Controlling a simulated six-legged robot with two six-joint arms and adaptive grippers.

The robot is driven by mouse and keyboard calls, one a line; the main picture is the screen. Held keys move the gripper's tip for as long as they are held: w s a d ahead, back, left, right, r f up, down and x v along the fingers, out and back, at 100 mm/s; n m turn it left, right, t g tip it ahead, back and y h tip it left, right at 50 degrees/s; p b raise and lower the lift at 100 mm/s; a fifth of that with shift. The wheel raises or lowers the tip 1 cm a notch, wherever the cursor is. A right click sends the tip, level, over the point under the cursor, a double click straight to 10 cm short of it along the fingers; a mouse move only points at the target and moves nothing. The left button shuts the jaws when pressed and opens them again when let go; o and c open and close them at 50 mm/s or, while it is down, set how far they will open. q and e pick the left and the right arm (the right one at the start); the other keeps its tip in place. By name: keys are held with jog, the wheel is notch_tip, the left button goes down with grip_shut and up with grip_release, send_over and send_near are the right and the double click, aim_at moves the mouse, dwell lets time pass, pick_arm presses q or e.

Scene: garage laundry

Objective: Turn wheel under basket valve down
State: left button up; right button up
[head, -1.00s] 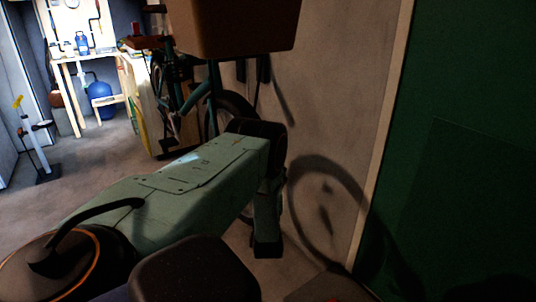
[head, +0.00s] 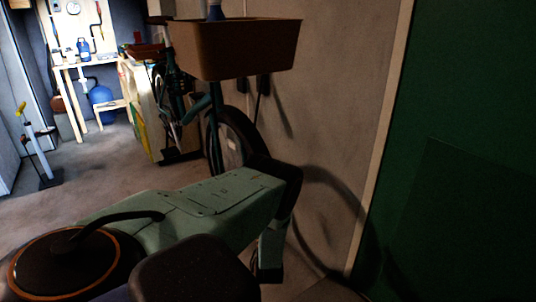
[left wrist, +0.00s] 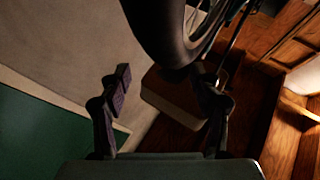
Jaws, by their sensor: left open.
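A bicycle stands by the wall, and its front wheel (head: 240,143) has a dark tyre. A brown basket (head: 235,52) is above the wheel. A dark tyre (left wrist: 172,28) also crosses the top of the left wrist view. My left gripper (left wrist: 164,92) is open, with its fingers apart just below that tyre and nothing clearly held between them. In the head view my left forearm hides the wheel's lower part, and the fingers cannot be made out. The valve is too small or dark to make out. My right gripper is not in view.
A pale wall (head: 345,100) is close beside the wheel, with a green panel (head: 460,130) at right. A brown block (left wrist: 172,97) shows behind the fingers in the wrist view. A floor pump (head: 38,150) and wooden bench (head: 75,90) stand at left. Open floor (head: 95,180) lies between.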

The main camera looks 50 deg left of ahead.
pick_arm(q)
jog(key=p+v, duration=0.3)
jog(key=v, duration=0.2)
jog(key=shift+s+d+r, duration=0.1)
jog(key=shift+d, duration=0.05)
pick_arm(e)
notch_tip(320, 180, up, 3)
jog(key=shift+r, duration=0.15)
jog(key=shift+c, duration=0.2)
